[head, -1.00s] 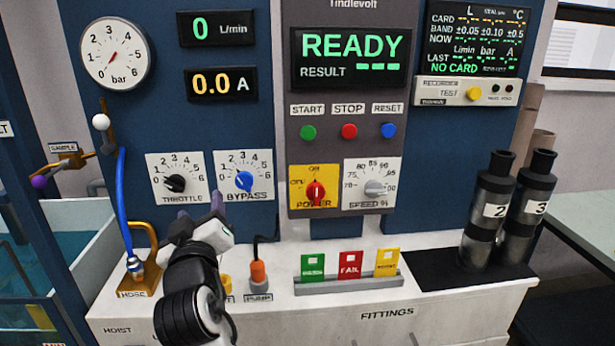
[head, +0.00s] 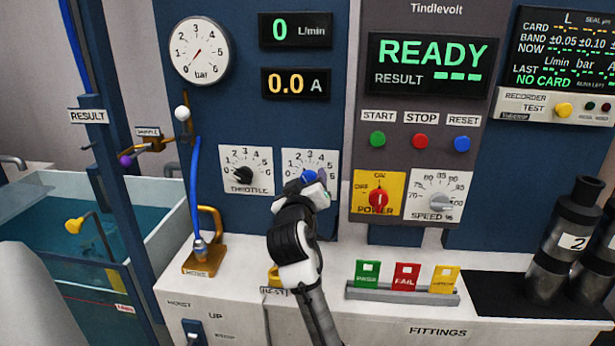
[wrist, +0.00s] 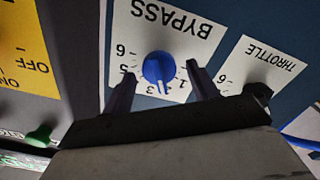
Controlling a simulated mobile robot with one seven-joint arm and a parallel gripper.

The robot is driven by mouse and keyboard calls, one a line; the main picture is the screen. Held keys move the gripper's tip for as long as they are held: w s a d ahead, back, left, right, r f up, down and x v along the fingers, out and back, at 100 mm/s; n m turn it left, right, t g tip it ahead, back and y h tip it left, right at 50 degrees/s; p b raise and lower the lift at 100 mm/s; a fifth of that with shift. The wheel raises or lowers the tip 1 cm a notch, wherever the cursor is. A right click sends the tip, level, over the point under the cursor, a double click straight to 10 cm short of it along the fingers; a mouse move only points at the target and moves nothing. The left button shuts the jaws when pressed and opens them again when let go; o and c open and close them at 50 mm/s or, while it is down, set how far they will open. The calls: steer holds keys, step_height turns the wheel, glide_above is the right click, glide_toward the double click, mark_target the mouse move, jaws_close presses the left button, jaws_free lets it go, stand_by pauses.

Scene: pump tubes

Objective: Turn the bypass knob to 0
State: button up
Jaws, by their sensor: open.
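The blue bypass knob (head: 309,176) is on a white dial plate on the blue panel, right of the throttle knob. My gripper (wrist: 161,72) is open, with one dark finger on each side of the knob and a visible gap to each. In the head view my gripper (head: 312,187) is in front of the dial and covers its lower part and the BYPASS label.
The black throttle knob (head: 243,175) is close on the left. The red power knob (head: 380,199) and grey speed knob (head: 441,202) are on the right. A blue hose (head: 194,190) and brass hook (head: 209,235) stand at the left. Coloured tags (head: 407,275) sit on the ledge below.

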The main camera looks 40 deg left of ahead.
steer(key=shift+x, duration=0.75)
steer(key=c, duration=1)
steer(key=shift+n, duration=0.4)
steer(key=n+p, duration=0.2)
steer(key=n, duration=0.3)
steer(key=shift+n, duration=0.3)
steer(key=n+p, duration=0.1)
steer(key=n, duration=0.1)
steer(key=n+p, duration=0.1)
steer(key=n, duration=0.2)
steer(key=shift+s+a+f+n, duration=0.1)
steer(key=shift+f+n, duration=0.1)
steer(key=shift+n, duration=0.1)
